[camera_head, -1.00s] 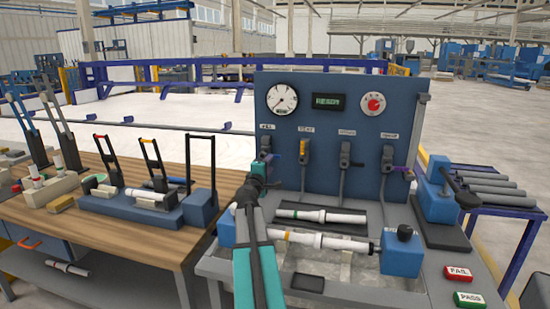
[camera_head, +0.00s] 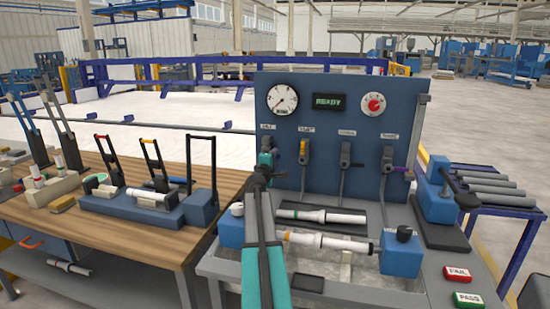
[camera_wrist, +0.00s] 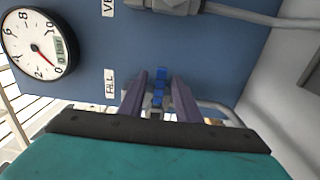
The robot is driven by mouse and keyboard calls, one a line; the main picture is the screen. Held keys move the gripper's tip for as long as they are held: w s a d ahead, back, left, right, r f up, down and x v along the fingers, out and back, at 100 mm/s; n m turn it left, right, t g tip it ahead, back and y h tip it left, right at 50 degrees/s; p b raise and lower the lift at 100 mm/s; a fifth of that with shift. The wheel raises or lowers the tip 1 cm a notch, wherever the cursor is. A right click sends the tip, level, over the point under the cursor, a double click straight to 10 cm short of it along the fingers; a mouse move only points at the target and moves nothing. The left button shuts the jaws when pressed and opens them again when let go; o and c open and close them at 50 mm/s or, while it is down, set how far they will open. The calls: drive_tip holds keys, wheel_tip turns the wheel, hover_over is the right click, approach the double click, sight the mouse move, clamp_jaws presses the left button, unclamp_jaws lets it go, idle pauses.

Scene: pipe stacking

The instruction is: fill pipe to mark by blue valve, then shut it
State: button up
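The blue-handled fill valve (camera_wrist: 160,80) sits between my gripper's two fingers in the wrist view, beside the FILL label (camera_wrist: 110,83). My gripper (camera_wrist: 159,85) is open around the blue handle, with gaps seen on both sides. In the head view my gripper (camera_head: 264,166) is at the leftmost valve on the blue panel and hides most of it. A white pipe (camera_head: 340,244) with a yellowish band lies level between two blue end blocks on the bench. No fill mark can be made out on it. The round gauge (camera_head: 282,99) has its needle near zero in the wrist view (camera_wrist: 36,45).
Three other valves hang on the panel: yellow (camera_head: 303,148), grey (camera_head: 345,150) and purple (camera_head: 403,172). The display (camera_head: 328,102) reads READY. Another white pipe (camera_head: 340,218) lies in a dark tray. FAIL (camera_head: 458,274) and PASS (camera_head: 468,299) buttons are at right.

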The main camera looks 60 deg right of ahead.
drive_tip(key=shift+w+d, duration=0.15)
drive_tip(key=shift+d, duration=0.3)
clamp_jaws()
